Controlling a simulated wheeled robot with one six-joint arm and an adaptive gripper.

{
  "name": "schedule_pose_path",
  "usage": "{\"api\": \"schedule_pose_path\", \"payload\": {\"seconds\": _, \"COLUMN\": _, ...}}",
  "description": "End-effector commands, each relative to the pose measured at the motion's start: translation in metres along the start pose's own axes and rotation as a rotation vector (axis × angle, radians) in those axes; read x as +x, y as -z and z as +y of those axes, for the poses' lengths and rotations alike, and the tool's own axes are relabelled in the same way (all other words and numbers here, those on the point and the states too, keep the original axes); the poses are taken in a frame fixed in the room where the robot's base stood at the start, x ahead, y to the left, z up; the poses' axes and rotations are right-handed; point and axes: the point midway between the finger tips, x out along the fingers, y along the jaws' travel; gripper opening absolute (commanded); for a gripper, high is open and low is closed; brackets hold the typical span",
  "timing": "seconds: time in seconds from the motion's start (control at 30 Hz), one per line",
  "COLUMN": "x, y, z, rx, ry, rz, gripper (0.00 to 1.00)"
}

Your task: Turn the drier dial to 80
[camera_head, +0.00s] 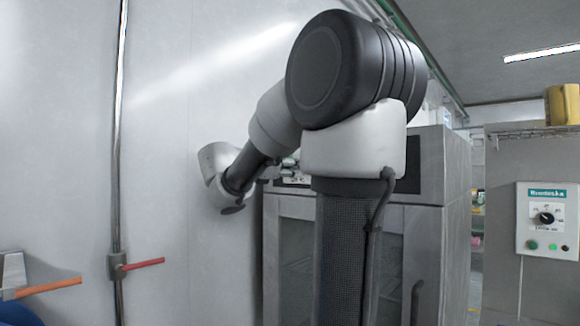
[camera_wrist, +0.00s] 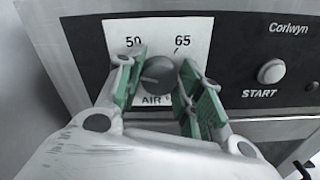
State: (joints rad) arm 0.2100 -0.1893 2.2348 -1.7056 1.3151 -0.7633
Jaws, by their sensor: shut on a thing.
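The drier (camera_head: 425,250) is a grey steel cabinet with a glazed door, behind my arm in the head view. Its round grey dial (camera_wrist: 158,71) sits on a white scale plate (camera_wrist: 193,26) in the wrist view. The numbers 50 and 65 show above the dial; a partly covered "AIR" label is below. A mark on the dial seems to point left, but it is small. My gripper (camera_wrist: 160,79) has its green-padded fingers on the left and right sides of the dial, closed on it. The rest of the scale, including 80, is not visible. In the head view my arm hides the dial.
A grey START button (camera_wrist: 271,72) is on the black panel right of the dial. A wall (camera_head: 160,230) stands close left of the drier. A pipe valve with a red lever (camera_head: 145,263) is farther left. A control box (camera_head: 546,222) with its own knob is at far right.

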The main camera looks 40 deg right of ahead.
Motion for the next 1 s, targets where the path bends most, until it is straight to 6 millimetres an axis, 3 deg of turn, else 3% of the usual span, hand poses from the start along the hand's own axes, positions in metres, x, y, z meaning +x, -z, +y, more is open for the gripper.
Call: {"api": "schedule_pose_path", "payload": {"seconds": 1.0, "x": 0.0000, "y": 0.0024, "z": -0.0033, "rx": 0.963, "ry": 0.001, "rz": 0.001, "gripper": 0.12}}
